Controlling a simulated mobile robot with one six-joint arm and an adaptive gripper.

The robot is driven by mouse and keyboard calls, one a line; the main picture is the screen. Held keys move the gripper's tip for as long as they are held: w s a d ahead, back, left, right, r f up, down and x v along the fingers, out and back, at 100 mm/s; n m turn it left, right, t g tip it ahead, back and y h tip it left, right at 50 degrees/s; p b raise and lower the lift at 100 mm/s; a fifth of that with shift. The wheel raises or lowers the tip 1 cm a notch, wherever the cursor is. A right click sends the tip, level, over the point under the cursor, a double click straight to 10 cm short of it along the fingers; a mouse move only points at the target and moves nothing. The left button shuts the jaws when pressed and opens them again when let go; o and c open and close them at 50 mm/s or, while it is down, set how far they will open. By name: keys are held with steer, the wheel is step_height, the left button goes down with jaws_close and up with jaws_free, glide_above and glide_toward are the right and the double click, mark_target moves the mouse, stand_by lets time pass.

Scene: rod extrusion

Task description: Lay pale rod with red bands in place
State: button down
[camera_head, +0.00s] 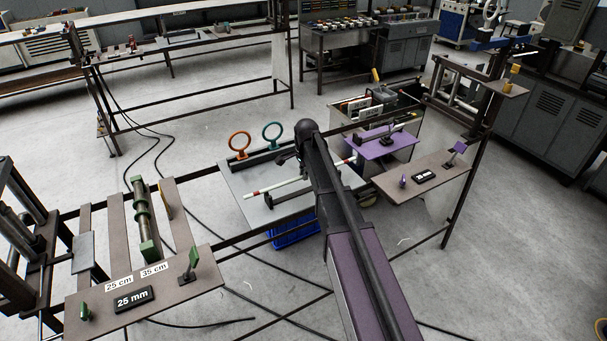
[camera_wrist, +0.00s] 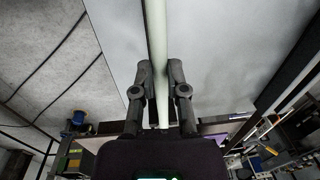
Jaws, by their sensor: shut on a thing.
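The pale rod with red bands (camera_head: 272,187) lies slantwise over the grey tabletop in the head view, with a red band near its left end and another near its right end. My arm hides part of its middle. In the wrist view the pale rod (camera_wrist: 157,35) runs lengthwise between the two black fingers of my gripper (camera_wrist: 160,70), which is shut on it. Whether the rod touches the surface below cannot be told.
Orange (camera_head: 240,142) and teal (camera_head: 272,133) rings stand at the table's back edge. A purple plate (camera_head: 375,145) and a brown board with a label (camera_head: 395,185) are right. The 25 mm board (camera_head: 190,290) and green rollers (camera_head: 147,220) are left. A blue crate (camera_head: 295,230) is below.

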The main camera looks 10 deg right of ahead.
steer(key=shift+f+b, duration=0.5)
steer(key=shift+f, duration=0.3)
steer(key=c, duration=0.6)
jaws_free()
step_height(320, 180, up, 9)
steer(key=p, duration=0.8)
steer(key=shift+f+p, duration=0.15)
steer(key=shift+p, duration=0.15)
stand_by(0.8)
